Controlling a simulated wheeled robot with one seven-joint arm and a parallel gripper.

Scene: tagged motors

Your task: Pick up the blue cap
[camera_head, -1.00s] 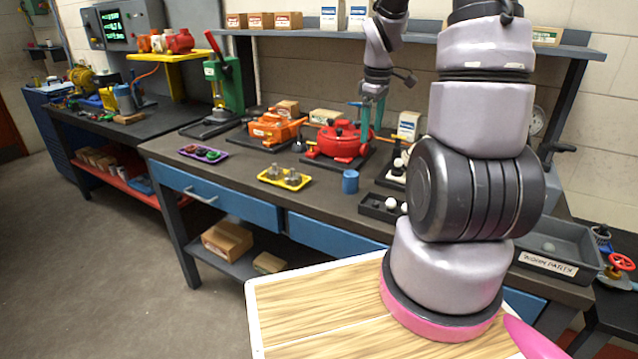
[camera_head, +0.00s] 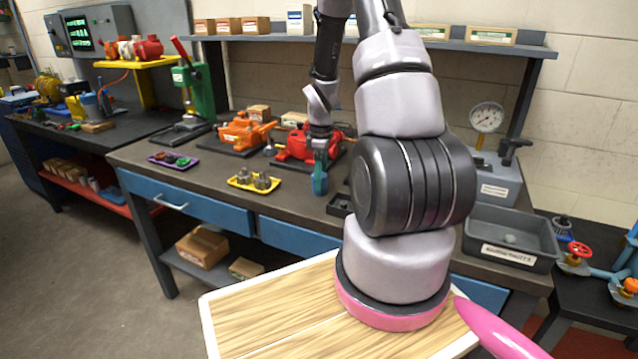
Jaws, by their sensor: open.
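The blue cap (camera_head: 320,186) is a small upright cylinder on the dark workbench (camera_head: 290,205), right of the yellow tray. My gripper (camera_head: 320,172) points down at the cap, its teal fingers right at it and partly covering it. The jaws are open. I cannot tell whether the fingers touch the cap.
The yellow tray (camera_head: 239,184) with metal parts and a purple tray (camera_head: 165,163) lie to the left. A red pump (camera_head: 297,149) and an orange motor (camera_head: 240,131) stand behind. A black tray (camera_head: 338,207) is close at right, partly hidden by my arm. A grey bin (camera_head: 500,258) is farther right.

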